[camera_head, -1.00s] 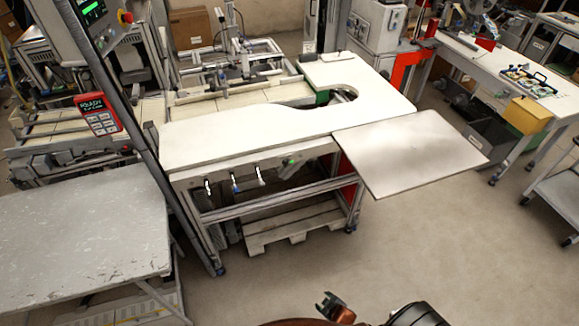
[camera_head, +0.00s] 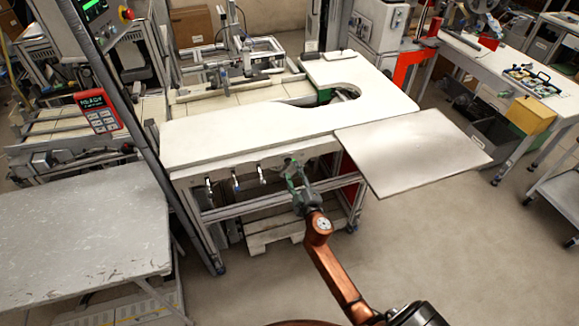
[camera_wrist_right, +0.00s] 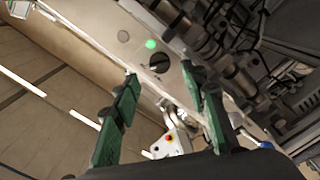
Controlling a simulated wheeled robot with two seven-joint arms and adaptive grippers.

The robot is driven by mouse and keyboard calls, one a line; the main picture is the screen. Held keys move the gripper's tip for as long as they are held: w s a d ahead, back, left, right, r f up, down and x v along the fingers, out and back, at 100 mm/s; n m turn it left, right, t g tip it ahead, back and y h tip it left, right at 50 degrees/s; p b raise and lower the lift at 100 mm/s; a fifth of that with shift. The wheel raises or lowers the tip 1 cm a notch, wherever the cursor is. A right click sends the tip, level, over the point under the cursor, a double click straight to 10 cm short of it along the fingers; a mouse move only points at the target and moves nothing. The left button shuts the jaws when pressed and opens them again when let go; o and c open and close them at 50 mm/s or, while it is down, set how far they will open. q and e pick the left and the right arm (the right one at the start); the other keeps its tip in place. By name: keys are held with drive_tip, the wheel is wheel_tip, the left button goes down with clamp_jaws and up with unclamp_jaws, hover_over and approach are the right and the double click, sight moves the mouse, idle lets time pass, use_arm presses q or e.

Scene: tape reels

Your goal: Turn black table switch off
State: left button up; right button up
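The black switch (camera_wrist_right: 159,63) is a round dark knob on the pale front rail of the white table, seen in the right wrist view. A green light (camera_wrist_right: 151,44) glows beside it. My right gripper (camera_head: 297,178) is at the table's front edge in the head view, where its fingers largely cover the switch area. In the wrist view its two green fingers (camera_wrist_right: 158,78) are spread apart, one on either side of the knob's line. They appear empty; contact with the knob cannot be told. My left gripper is in neither view.
The white worktable (camera_head: 230,132) has several hanging hooks or handles (camera_head: 236,181) left of my gripper. A grey metal plate (camera_head: 415,150) juts out at right. A scratched grey table (camera_head: 80,235) stands at left. The floor in front is clear.

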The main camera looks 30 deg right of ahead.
sight(289, 164)
drive_tip(key=shift+x, duration=2.2)
drive_tip(key=shift+f, duration=0.1)
clamp_jaws()
